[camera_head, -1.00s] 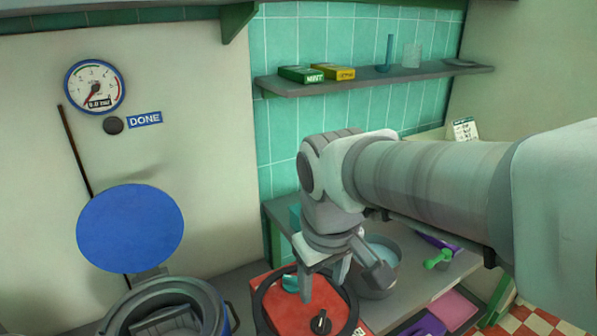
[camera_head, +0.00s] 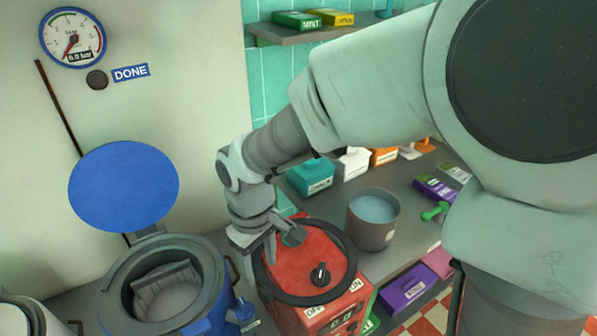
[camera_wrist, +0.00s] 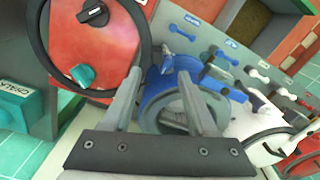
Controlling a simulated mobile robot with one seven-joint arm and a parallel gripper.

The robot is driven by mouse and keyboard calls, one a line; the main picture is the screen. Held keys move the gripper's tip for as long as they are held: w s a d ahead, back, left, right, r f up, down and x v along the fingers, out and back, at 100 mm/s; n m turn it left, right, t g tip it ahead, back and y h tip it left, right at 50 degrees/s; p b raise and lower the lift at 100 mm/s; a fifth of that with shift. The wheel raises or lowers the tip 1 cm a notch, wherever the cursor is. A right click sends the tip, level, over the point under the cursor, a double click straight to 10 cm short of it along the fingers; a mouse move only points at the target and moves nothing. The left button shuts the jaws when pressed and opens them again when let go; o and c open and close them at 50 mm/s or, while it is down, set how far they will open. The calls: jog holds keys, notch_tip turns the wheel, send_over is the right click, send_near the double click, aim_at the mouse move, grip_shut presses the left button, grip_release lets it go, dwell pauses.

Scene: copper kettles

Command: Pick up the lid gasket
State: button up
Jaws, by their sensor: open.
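The lid gasket appears to be the black ring (camera_head: 354,262) lying on top of the red box (camera_head: 287,268), around a black knob (camera_head: 320,273). The ring also shows in the wrist view (camera_wrist: 147,42). My gripper (camera_head: 254,264) is open and empty, pointing down at the ring's left side. In the wrist view my gripper (camera_wrist: 160,74) has one fingertip close to the ring's edge and the other over the blue pot side. I cannot tell whether a finger touches the ring.
A blue pot (camera_head: 213,282) with a raised blue lid (camera_head: 124,186) stands left of the red box. A metal pot of liquid (camera_head: 373,232) stands to its right. Teal (camera_head: 311,179), white (camera_head: 351,164) and orange boxes line the back. A shelf (camera_head: 285,36) hangs above.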

aim_at(264, 289)
jog(key=f, duration=0.6)
jog(key=f+b, duration=0.1)
jog(key=f, duration=0.2)
jog(key=shift+w+d, duration=0.1)
jog(key=shift+w, duration=0.15)
grip_shut()
